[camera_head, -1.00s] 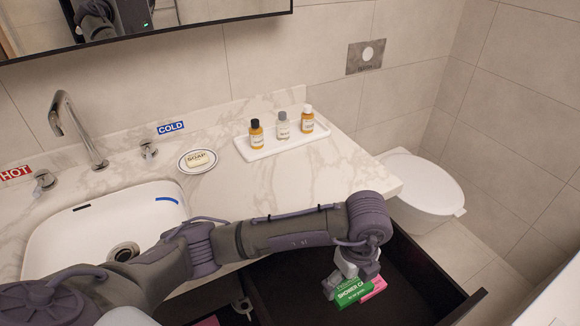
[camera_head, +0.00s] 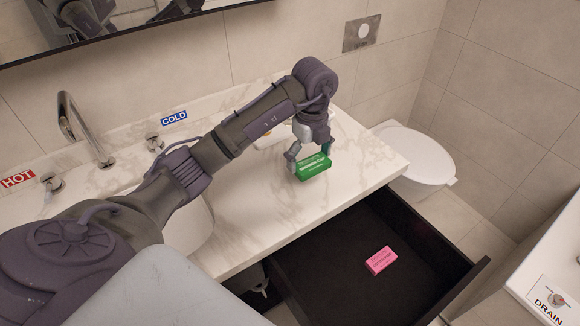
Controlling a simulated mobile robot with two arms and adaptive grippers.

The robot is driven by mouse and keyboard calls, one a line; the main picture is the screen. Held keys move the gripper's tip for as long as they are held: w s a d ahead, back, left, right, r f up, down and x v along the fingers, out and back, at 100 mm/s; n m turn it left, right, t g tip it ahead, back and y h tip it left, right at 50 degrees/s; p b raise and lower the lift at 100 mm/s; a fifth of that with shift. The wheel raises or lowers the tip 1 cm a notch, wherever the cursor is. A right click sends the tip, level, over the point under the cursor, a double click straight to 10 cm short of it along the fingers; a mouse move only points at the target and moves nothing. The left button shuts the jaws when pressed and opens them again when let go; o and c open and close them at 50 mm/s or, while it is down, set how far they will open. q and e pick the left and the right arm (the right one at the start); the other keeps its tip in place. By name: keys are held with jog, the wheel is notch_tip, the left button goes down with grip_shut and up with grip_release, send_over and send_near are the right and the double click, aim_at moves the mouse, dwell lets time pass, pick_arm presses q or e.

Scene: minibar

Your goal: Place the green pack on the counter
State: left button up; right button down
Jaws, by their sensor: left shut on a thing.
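The green pack (camera_head: 313,167), a small box with white lettering, is held in my left gripper (camera_head: 308,155). My left gripper is shut on it, pointing down over the marble counter (camera_head: 255,218) near its right part. The pack is at or just above the counter top; I cannot tell whether it touches. My right gripper is not in view.
The open dark drawer (camera_head: 350,285) below the counter holds a pink box (camera_head: 381,260). My left arm hides most of the sink, the soap and the bottle tray (camera_head: 264,143). A toilet (camera_head: 415,155) stands to the right. The counter's front right is clear.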

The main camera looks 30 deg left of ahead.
pick_arm(q)
send_over(289, 179)
notch_tip(289, 179, down, 3)
jog(key=shift+s+r+p, duration=0.1)
jog(key=shift+p, duration=0.3)
notch_tip(289, 179, down, 4)
jog(key=shift+f+p, duration=0.1)
jog(key=shift+p, duration=0.35)
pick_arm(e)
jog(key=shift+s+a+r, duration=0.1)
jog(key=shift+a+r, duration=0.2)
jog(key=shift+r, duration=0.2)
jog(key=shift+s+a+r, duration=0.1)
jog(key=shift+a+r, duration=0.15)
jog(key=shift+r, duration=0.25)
pick_arm(q)
jog(key=o, duration=0.5)
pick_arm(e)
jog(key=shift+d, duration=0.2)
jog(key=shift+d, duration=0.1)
